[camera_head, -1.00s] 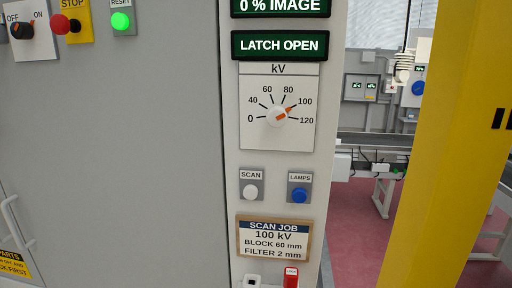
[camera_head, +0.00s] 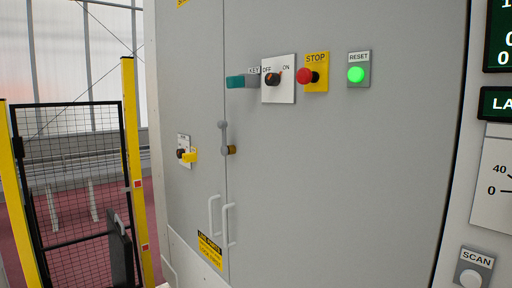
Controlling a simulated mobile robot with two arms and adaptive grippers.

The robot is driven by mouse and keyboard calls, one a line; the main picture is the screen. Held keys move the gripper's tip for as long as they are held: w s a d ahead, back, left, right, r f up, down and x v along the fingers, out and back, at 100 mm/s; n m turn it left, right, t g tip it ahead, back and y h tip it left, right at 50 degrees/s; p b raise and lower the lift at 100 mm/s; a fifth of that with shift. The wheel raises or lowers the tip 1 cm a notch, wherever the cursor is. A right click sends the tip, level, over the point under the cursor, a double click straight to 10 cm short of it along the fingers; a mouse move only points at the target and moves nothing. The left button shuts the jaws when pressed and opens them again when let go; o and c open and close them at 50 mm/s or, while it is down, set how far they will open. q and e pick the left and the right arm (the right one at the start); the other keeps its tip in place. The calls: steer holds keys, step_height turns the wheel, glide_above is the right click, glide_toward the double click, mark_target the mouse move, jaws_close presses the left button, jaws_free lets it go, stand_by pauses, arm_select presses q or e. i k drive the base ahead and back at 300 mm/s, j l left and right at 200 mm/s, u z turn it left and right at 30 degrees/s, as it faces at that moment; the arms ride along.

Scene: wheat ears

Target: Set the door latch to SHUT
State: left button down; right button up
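The door latch (camera_head: 224,138) is a grey lever with a round knob at its top, on the seam between the two cabinet doors. It stands roughly upright, with a small brass-coloured piece (camera_head: 232,150) beside its lower end. Two white door handles (camera_head: 213,215) sit below it on either side of the seam. The display (camera_head: 498,104) at the right edge is cut off and shows only "LA". Neither of my grippers is in view.
On the cabinet are a key switch (camera_head: 242,82), an OFF/ON knob (camera_head: 273,79), a red STOP button (camera_head: 305,76) and a lit green RESET button (camera_head: 356,74). A yellow-handled switch (camera_head: 189,155) is on the left face. A mesh fence (camera_head: 75,190) with yellow posts stands left.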

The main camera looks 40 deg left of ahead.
mark_target(222, 124)
steer(key=u, duration=1.6)
